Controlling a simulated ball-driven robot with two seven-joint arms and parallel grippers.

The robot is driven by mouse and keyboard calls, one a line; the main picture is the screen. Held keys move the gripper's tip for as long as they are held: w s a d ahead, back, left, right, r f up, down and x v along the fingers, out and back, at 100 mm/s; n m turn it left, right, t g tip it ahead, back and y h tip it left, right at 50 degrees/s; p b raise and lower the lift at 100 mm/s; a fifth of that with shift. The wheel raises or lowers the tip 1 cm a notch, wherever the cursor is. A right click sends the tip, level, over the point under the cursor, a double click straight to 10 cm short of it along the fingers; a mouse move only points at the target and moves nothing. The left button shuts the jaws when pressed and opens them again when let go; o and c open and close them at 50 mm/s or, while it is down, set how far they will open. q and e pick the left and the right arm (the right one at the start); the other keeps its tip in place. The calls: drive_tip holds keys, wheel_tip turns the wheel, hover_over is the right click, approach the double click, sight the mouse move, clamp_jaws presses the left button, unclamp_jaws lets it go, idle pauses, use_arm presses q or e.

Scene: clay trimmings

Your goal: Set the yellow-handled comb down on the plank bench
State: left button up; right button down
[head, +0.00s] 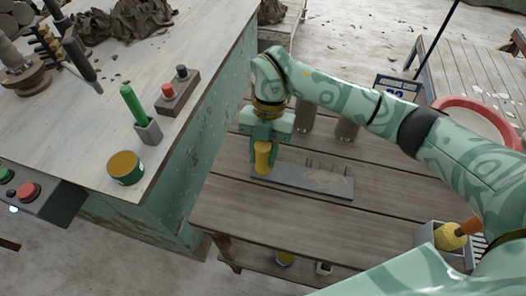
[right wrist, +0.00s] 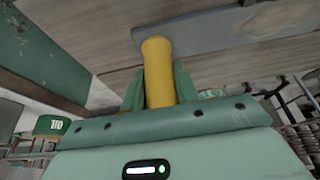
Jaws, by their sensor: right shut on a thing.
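My right gripper (head: 265,143) is shut on the yellow handle of the comb (head: 263,158), above the plank bench (head: 300,216). In the right wrist view the handle (right wrist: 158,72) stands between the two fingers, and the bench planks (right wrist: 110,50) show beyond it. I cannot make out the comb's teeth apart from what lies behind. A flat grey plate (head: 290,181) with several dark prong-like marks along its far edge shows just below and right of the handle. I cannot tell whether the handle touches it. My left gripper is not in view.
A pale worktable (head: 100,95) stands left of the bench, holding a green-handled tool in a grey holder (head: 148,130) and a yellow-topped green tin (head: 125,168). Two dark cylinders (head: 347,129) stand behind the plate. A grey box (head: 431,236) with a sponge is at right. The bench's near planks are clear.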

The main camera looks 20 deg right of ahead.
drive_tip(key=c, duration=1.1)
unclamp_jaws()
drive_tip(key=shift+f, duration=0.1)
drive_tip(key=shift+o, duration=0.2)
use_arm(q)
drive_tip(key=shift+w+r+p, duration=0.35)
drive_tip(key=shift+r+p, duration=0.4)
drive_tip(key=shift+p, duration=0.05)
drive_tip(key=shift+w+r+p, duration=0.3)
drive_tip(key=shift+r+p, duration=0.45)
use_arm(e)
drive_tip(key=v, duration=1.2)
drive_tip(key=shift+w, duration=0.1)
